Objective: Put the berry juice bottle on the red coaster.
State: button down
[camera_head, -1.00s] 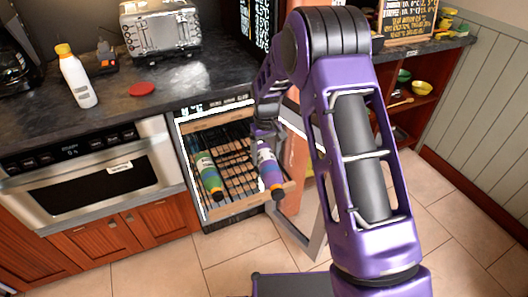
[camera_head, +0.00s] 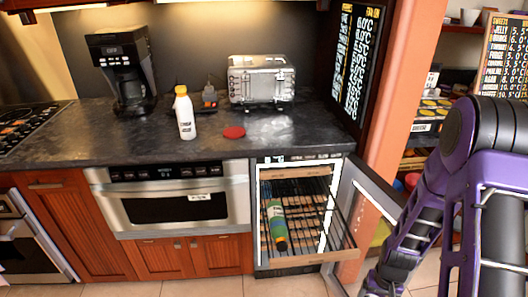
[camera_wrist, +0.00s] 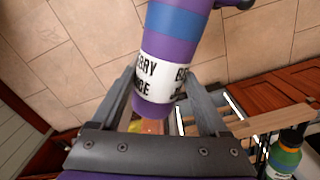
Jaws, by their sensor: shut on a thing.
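The red coaster (camera_head: 234,132) lies flat and bare on the dark countertop (camera_head: 210,148), between a white bottle and the toaster. The berry juice bottle (camera_wrist: 176,25) shows in the wrist view, purple with a blue band and a white label reading "BERRY". My gripper (camera_wrist: 160,80) is shut on it around the label, above the tiled floor. In the head view my purple arm reaches down at the right, and neither the gripper nor the held bottle can be made out there.
The wine cooler (camera_head: 262,215) stands open below the counter, its rack pulled out with a green-and-orange bottle (camera_head: 277,225) on it. Its glass door (camera_head: 372,192) sticks out. A white bottle (camera_head: 185,115), toaster (camera_head: 262,80) and coffee maker (camera_head: 122,70) stand on the counter.

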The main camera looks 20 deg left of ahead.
aim_at(234, 131)
jog(key=j+z, duration=0.2)
jog(key=z, duration=0.15)
jog(key=j+z, duration=0.2)
jog(key=z, duration=0.15)
jog(key=k+j+z, duration=0.15)
jog(key=j, duration=0.15)
jog(key=k+j+z, duration=0.1)
jog(key=j, duration=0.25)
jog(key=k+j, duration=0.1)
jog(key=j, duration=0.2)
jog(key=k+j+z, duration=0.1)
jog(key=j, duration=0.25)
jog(key=k+j, duration=0.2)
jog(key=k+j+z, duration=0.1)
jog(key=j, duration=0.3)
